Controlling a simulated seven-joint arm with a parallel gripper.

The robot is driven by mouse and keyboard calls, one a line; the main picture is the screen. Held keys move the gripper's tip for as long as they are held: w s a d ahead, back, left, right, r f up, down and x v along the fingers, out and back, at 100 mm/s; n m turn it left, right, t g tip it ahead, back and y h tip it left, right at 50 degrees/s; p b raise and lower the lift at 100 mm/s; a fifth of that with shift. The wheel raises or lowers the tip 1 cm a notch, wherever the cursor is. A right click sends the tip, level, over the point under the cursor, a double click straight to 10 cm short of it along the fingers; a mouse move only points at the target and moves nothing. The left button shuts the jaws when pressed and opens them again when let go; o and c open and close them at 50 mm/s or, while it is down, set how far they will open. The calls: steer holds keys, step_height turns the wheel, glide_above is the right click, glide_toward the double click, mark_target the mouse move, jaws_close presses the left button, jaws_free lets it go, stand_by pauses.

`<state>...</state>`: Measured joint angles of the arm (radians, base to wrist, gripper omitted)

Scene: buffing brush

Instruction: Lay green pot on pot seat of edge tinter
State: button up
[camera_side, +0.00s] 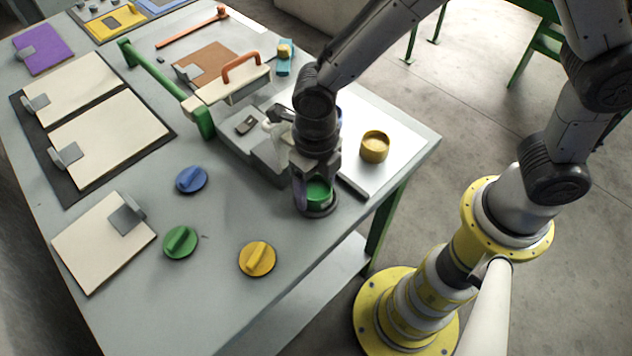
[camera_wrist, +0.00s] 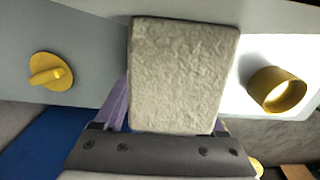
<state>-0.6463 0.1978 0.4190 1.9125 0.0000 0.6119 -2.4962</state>
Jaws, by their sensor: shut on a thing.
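The green pot (camera_side: 317,194) shows between my gripper's fingers (camera_side: 316,188) in the side view, near the table's front edge. My gripper is shut on it and points down. A dark ring shows around its lower end; I cannot tell whether the pot touches what is below. In the wrist view a pale, rough block (camera_wrist: 185,75) fills the space between the purple fingers (camera_wrist: 170,118) and hides the pot. The grey device with a pale, orange-handled block (camera_side: 238,84) behind my gripper may be the edge tinter; its pot seat cannot be made out.
A yellow pot (camera_side: 374,148) stands on the white area to the right. Yellow (camera_side: 257,258), green (camera_side: 180,242) and blue (camera_side: 191,179) round knobbed pieces lie to the left. A green-ended bar (camera_side: 160,75) reaches across behind. The table front is mostly clear between the knobbed pieces.

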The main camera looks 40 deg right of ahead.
steer(key=o, duration=1.4)
